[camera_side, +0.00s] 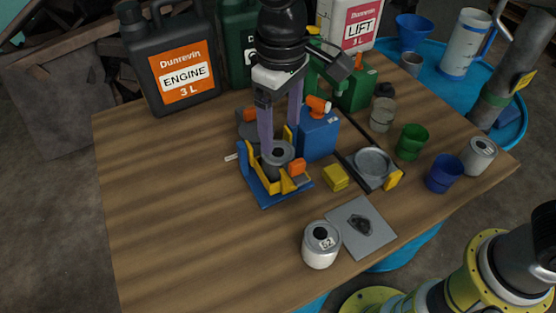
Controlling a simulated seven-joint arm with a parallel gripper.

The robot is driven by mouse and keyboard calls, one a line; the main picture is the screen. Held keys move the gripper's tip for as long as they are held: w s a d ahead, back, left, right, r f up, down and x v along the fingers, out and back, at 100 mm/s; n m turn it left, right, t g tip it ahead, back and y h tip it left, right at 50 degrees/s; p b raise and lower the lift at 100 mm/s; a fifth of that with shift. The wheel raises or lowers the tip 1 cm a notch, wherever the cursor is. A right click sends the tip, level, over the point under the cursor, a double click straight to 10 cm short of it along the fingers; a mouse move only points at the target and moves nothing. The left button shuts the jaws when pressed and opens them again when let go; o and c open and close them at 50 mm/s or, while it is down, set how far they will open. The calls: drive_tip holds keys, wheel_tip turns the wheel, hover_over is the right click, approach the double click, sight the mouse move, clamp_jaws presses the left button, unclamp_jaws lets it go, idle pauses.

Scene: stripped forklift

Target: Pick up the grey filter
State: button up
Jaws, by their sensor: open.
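A grey, round-topped part with a dark centre hole, which looks like the grey filter (277,154), sits in a blue and yellow holder (262,193) near the middle of the table. My gripper (279,143) points down over it with its two purple fingers open. One finger shows at its left and the other at its upper right. Whether either finger touches it, I cannot tell. Its lower part is hidden by the yellow and orange pieces of the holder.
A blue can (319,135) stands close at the right of my gripper. A black engine oil jug (170,65) stands at the back left. A white canister (321,246), a grey plate (362,228) and a yellow block (335,177) lie nearer the front. The left of the table is clear.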

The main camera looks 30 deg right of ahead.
drive_tip(key=shift+w+a+f, duration=0.1)
drive_tip(key=shift+w+f, duration=0.05)
drive_tip(key=shift+f, duration=1.6)
drive_tip(key=shift+w+f, duration=0.1)
drive_tip(key=shift+f, duration=1.65)
clamp_jaws()
wheel_tip(320, 180, up, 15)
approach(278, 151)
drive_tip(key=shift+f, duration=3)
